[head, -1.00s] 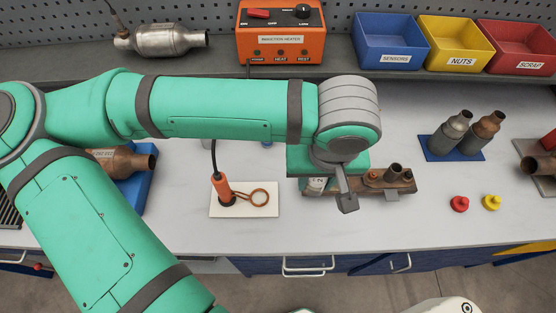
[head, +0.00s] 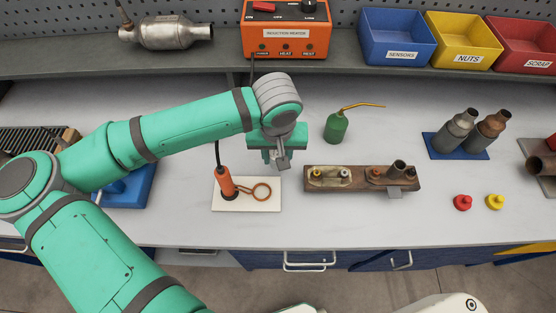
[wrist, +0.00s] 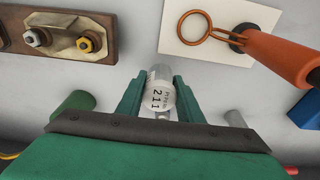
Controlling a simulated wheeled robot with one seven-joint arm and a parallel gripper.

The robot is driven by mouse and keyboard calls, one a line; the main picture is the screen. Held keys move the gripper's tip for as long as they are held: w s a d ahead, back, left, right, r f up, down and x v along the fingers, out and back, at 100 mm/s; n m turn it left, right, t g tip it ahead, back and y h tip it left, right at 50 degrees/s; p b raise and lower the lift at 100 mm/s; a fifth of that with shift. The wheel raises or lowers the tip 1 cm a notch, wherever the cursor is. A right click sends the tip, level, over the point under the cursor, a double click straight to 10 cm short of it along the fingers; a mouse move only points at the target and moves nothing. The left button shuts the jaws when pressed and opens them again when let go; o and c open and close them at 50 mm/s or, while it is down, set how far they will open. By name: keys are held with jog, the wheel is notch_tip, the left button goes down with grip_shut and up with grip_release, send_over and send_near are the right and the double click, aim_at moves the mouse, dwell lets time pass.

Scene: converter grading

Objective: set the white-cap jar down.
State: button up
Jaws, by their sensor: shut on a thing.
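The white-cap jar (wrist: 159,94) is between the two green fingers of my gripper (wrist: 158,88) in the wrist view. Its white cap faces the camera and carries printed text with "211". The jar's clear body shows just past the cap. My gripper (head: 279,158) is shut on it. I cannot tell whether the jar touches the bench.
A white pad (head: 262,203) with an orange coil tool (head: 227,184) lies left of my gripper. A brown fixture (head: 348,186) lies to the right. A green oil can (head: 337,127) stands behind it. Red (head: 462,202) and yellow (head: 495,201) caps sit farther right. Bench around the oil can is clear.

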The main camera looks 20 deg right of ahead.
notch_tip(320, 180, down, 2)
jog(key=shift+f, duration=0.6)
jog(key=shift+w+f, duration=0.1)
